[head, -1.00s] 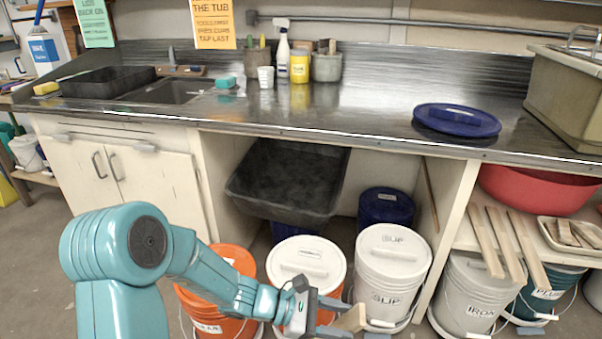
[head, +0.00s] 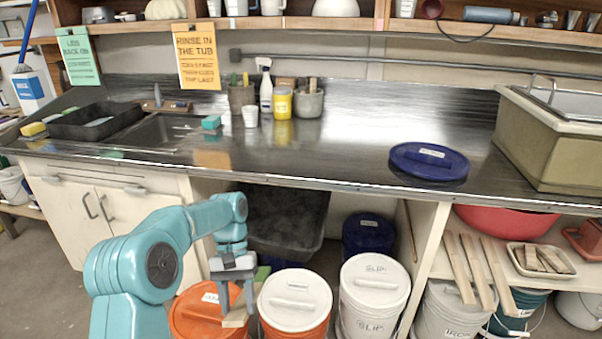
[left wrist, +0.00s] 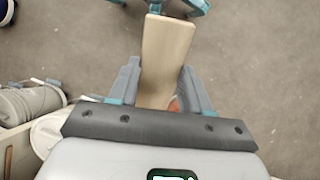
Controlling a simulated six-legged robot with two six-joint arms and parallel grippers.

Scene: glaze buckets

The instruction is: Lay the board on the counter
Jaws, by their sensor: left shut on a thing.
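My left gripper (head: 237,292) is shut on a pale wooden board (head: 236,318). It holds the board in front of the counter, below the counter's front edge and over the orange bucket. In the left wrist view the board (left wrist: 166,52) sticks out from between the two fingers (left wrist: 158,90), with the floor beyond it. The dark metal counter (head: 335,150) runs across the head view above and behind the gripper. My right gripper is not in view.
A blue lid (head: 428,162) and a large beige tub (head: 550,145) are on the counter's right. Cups and bottles stand mid-back near the sink (head: 165,130). The counter's middle front is clear. Buckets, a white-lidded one (head: 295,300) among them, stand below.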

